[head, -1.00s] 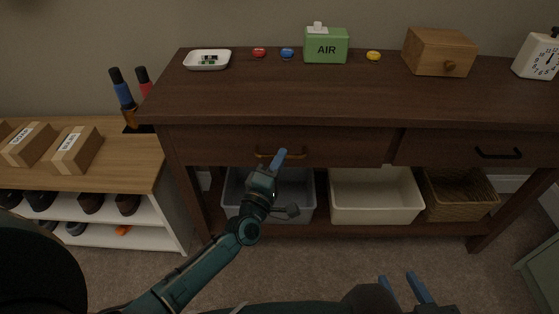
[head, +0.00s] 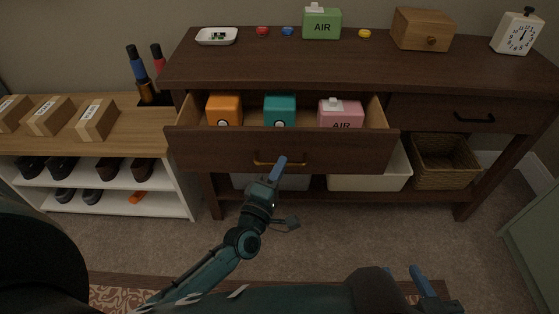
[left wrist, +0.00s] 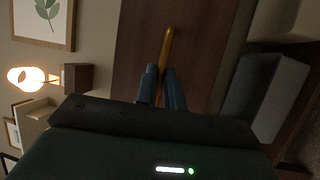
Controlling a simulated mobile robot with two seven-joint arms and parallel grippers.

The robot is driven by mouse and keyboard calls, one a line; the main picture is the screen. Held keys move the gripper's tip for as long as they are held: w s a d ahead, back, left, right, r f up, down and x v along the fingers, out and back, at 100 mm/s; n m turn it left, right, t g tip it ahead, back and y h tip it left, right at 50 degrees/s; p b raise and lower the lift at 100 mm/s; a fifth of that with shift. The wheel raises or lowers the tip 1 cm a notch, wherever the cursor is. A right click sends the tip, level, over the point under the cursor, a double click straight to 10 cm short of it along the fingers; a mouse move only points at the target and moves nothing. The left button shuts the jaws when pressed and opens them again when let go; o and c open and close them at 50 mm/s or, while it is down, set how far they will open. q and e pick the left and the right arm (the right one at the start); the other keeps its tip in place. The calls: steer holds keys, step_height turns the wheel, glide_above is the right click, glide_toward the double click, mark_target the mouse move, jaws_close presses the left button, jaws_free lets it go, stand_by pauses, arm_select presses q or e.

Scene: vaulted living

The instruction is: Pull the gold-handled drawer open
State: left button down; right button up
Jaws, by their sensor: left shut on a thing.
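The gold-handled drawer (head: 225,150) is pulled well out of the dark wooden console. Inside it stand an orange box (head: 224,110), a teal box (head: 280,110) and a pink box marked AIR (head: 340,115). My left gripper (head: 279,166) is at the gold handle (head: 262,163), shut on it. In the left wrist view the blue fingers (left wrist: 161,88) close around the gold bar (left wrist: 167,47). My right gripper (head: 420,280) is low at the bottom right, its two blue fingers apart and empty, away from the drawer.
The right drawer (head: 455,113) with a black handle is shut. Bins and a wicker basket (head: 443,160) stand on the shelf below. A green cabinet (head: 535,220) is at the right edge. A shoe rack (head: 110,195) stands left. Carpet in front is clear.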

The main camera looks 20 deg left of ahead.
arm_select(q)
steer(key=shift+s+d, duration=0.1)
steer(key=shift+s, duration=0.35)
steer(key=c, duration=1.5)
jaws_free()
